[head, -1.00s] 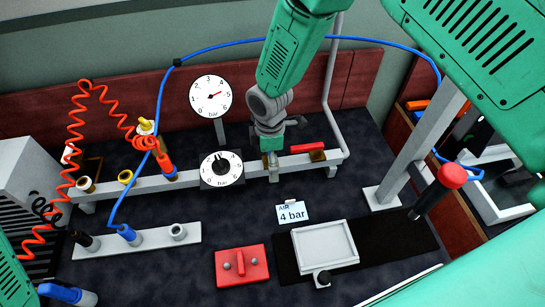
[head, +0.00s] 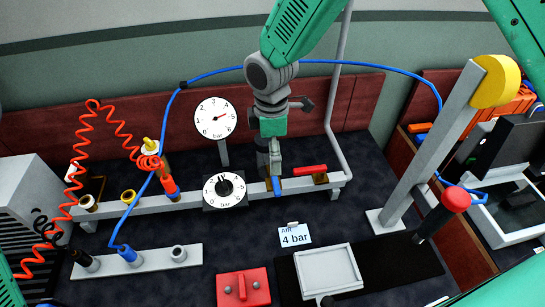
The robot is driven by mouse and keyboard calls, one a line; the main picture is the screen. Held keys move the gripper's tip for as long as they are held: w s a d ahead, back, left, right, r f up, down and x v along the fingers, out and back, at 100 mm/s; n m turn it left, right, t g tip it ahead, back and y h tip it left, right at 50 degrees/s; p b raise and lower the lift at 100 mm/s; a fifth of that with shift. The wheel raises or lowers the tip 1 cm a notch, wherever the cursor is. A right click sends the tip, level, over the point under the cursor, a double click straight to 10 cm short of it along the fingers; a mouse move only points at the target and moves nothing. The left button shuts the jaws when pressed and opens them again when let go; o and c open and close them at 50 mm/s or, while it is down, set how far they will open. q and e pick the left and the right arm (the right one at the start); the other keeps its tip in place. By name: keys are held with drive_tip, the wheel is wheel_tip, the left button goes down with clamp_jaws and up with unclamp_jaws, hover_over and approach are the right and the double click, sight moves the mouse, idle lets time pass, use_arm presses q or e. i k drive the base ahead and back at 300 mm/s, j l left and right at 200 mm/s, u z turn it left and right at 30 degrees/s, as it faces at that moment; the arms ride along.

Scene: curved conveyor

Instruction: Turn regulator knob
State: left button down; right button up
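The regulator knob (head: 224,188) is a black knob on a white dial marked in bar, on the grey rail; its pointer is up, near the dial's top.
A card (head: 295,235) reads "AIR 4 bar". A red-handled valve (head: 310,170) sits right of my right gripper. Blue hose (head: 200,77) arches behind; a coiled red hose (head: 95,135) hangs left. A white tray (head: 328,270) and red block (head: 242,288) lie in front.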

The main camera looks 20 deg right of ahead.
sight(224, 187)
drive_tip(key=k, duration=1)
